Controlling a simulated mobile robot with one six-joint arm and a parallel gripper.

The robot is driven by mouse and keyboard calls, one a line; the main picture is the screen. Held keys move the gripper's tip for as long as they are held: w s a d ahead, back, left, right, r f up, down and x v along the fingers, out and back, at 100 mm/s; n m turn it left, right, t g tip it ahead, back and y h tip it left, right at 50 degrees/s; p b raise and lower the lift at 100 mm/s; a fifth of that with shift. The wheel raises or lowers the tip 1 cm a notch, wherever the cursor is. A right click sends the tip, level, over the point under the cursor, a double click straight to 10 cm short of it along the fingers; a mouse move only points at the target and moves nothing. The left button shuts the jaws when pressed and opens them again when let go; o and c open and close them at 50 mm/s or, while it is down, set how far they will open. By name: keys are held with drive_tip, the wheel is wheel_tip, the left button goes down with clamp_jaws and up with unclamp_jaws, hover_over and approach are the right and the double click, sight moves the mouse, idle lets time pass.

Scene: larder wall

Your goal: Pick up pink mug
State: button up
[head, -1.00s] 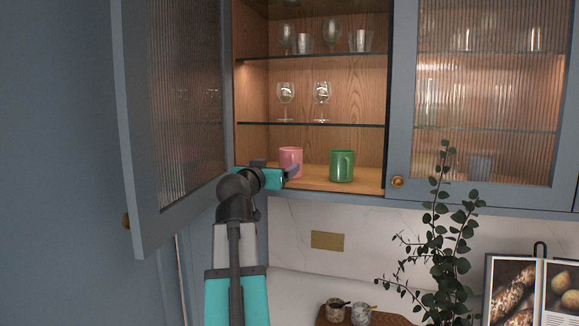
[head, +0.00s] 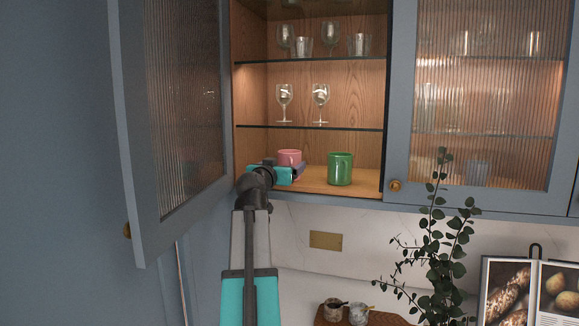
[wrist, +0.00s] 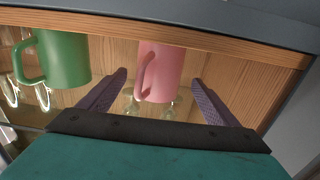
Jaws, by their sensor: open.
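The pink mug (head: 290,157) stands on the bottom shelf of the open cabinet, left of the green mug (head: 340,168). My gripper (head: 296,171) is in front of the pink mug in the head view and hides its lower part. In the wrist view the pink mug (wrist: 162,72) is between and beyond the two open fingers (wrist: 152,98), its handle toward the left finger. I cannot tell whether a finger touches it. The green mug (wrist: 62,60) is left of the left finger.
The ribbed-glass left door (head: 175,120) stands open beside my arm. The right door (head: 485,100) is shut. Glasses (head: 320,100) stand on the shelves above. A plant (head: 445,230) and an open book (head: 535,290) are below at right.

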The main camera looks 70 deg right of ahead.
sight(288, 163)
drive_tip(key=shift+d, duration=0.1)
drive_tip(key=d+p, duration=0.3)
drive_tip(key=shift+d, duration=0.15)
drive_tip(key=shift+d+f, duration=0.1)
drive_tip(key=shift+d, duration=0.75)
drive_tip(key=shift+c, duration=0.3)
drive_tip(key=c, duration=1.3)
drive_tip(key=shift+r, duration=0.2)
drive_tip(key=shift+c, duration=0.2)
drive_tip(key=shift+r+b, duration=0.9)
drive_tip(key=shift+r, duration=0.65)
drive_tip(key=s+a+b, duration=0.2)
drive_tip(key=s+a, duration=0.2)
drive_tip(key=a, duration=0.3)
drive_tip(key=s+a+r+b, duration=0.1)
drive_tip(key=s+a+b, duration=0.2)
drive_tip(key=a, duration=0.3)
drive_tip(key=shift+s+a+r, duration=0.3)
drive_tip(key=shift+s+a, duration=0.05)
drive_tip(key=shift+s, duration=0.4)
